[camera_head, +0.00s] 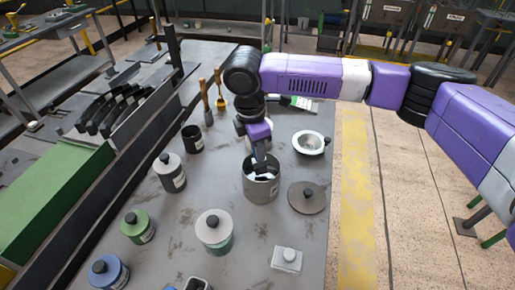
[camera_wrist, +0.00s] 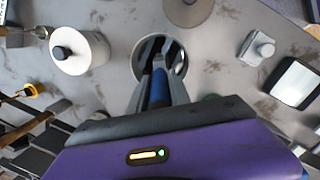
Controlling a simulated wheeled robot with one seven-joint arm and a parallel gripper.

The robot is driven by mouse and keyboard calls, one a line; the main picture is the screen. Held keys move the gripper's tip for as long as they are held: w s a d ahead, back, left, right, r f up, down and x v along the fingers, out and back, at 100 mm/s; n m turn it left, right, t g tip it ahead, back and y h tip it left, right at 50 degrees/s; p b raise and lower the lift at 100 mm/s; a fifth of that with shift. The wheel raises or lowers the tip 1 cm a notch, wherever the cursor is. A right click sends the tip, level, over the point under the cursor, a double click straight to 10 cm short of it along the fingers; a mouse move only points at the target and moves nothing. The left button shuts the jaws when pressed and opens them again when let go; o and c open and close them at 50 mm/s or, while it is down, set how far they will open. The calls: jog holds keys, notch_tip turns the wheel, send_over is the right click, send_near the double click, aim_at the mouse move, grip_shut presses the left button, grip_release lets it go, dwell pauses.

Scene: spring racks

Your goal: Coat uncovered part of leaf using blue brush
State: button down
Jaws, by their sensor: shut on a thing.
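My gripper (camera_head: 260,163) points down into the mouth of an open grey pot (camera_head: 261,190) on the bench. In the wrist view, my gripper (camera_wrist: 158,80) is shut on the blue brush (camera_wrist: 159,90), whose blue handle shows between the fingers. The bristles are hidden in or over the pot (camera_wrist: 137,60). Several dark curved leaves (camera_head: 108,112) stand in a rack on the left. Which part of a leaf is uncovered is too small to tell.
A loose lid (camera_head: 306,197) lies right of the pot, below a white bowl (camera_head: 309,143). Wooden-handled brushes (camera_head: 205,100), a black cup (camera_head: 192,138), a white-lidded jar (camera_head: 214,230), a green jar (camera_head: 137,225) and a small white block (camera_head: 287,259) stand around. A dark post (camera_head: 173,50) rises near the rack.

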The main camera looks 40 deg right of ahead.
jog(key=shift+r+p, duration=1.85)
jog(key=shift+r, duration=0.75)
jog(key=shift+r, duration=2)
